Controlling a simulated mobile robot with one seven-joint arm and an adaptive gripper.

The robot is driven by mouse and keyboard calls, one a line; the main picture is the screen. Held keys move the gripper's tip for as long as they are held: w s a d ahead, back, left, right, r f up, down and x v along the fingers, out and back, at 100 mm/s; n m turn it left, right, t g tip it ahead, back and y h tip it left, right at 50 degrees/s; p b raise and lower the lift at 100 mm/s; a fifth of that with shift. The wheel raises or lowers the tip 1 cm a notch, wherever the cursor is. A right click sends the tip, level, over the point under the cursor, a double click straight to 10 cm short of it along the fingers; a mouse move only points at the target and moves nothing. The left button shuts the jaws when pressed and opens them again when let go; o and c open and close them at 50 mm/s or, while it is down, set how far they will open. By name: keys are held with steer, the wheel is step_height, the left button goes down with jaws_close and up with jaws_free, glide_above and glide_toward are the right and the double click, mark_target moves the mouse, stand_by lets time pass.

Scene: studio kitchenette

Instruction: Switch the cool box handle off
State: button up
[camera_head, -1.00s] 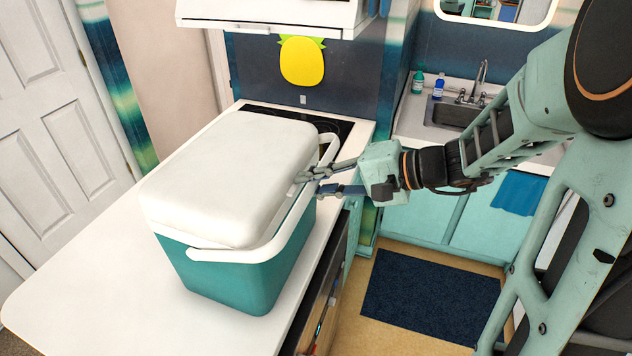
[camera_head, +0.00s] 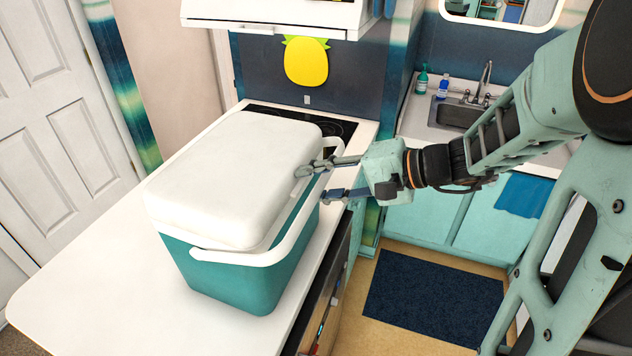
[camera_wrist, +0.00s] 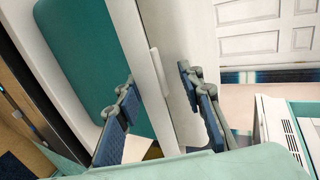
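The cool box (camera_head: 236,280) has a teal body and a closed white lid (camera_head: 230,170), and stands on the white counter. Its white handle (camera_head: 292,238) runs around the near and right sides, close to the lid's rim. My gripper (camera_head: 318,182) is at the box's right side, with one finger over the lid's edge and the other lower, outside the box. In the wrist view, the fingers of my gripper (camera_wrist: 163,110) are spread apart, with a white strip of the box between them. Whether they touch the handle I cannot tell.
The white counter (camera_head: 90,270) has free room left of the box. A dark cooktop (camera_head: 340,128) lies behind it, under a white hood (camera_head: 270,14). A sink (camera_head: 455,113) with bottles is at the back right. A dark mat (camera_head: 435,300) lies on the floor.

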steer(key=v, duration=1.1)
steer(key=shift+s+d+r, duration=0.15)
steer(key=shift+d+r, duration=0.05)
steer(key=shift+d, duration=0.1)
